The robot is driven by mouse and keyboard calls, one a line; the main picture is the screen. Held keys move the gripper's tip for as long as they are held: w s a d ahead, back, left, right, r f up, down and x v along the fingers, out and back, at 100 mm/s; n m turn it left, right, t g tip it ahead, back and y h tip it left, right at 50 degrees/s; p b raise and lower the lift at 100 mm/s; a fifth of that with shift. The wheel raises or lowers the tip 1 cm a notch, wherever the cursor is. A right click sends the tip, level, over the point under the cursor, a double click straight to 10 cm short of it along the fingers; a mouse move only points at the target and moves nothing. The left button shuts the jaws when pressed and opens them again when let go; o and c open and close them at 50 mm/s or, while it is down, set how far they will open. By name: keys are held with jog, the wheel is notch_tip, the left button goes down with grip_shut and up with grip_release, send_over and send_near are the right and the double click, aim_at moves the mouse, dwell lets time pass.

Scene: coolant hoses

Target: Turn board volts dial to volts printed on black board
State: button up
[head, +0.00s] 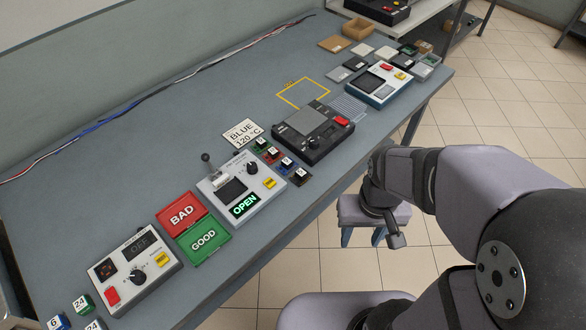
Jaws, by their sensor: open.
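A white box (121,268) at the near left of the bench has a black dial (137,277), a small display reading OFF, a red button and a yellow label. The dial's markings are too small to read. My gripper (396,241) is open and empty, pointing down beyond the bench's right edge, far from the dial.
A white tester (240,190) showing OPEN has its own knob and lever. Red BAD (181,214) and green GOOD (203,241) trays lie between the boxes. A black tester (313,132), a BLUE 120 °C card (242,133) and numbered blocks (82,303) are also there. The bench's far left is mostly clear.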

jog(key=w+a+b, duration=0.3)
jog(key=w+a, duration=0.3)
jog(key=w, duration=0.5)
jog(key=m+t+h+b, duration=0.2)
jog(key=m+t+b, duration=0.1)
jog(key=t+b, duration=0.1)
send_near(251, 165)
jog(key=f, duration=0.1)
jog(key=shift+p+x, duration=0.65)
jog(key=shift+x, duration=3.1)
jog(key=shift+w+d, duration=0.1)
jog(key=shift+w, duration=0.05)
jog(key=c, duration=1)
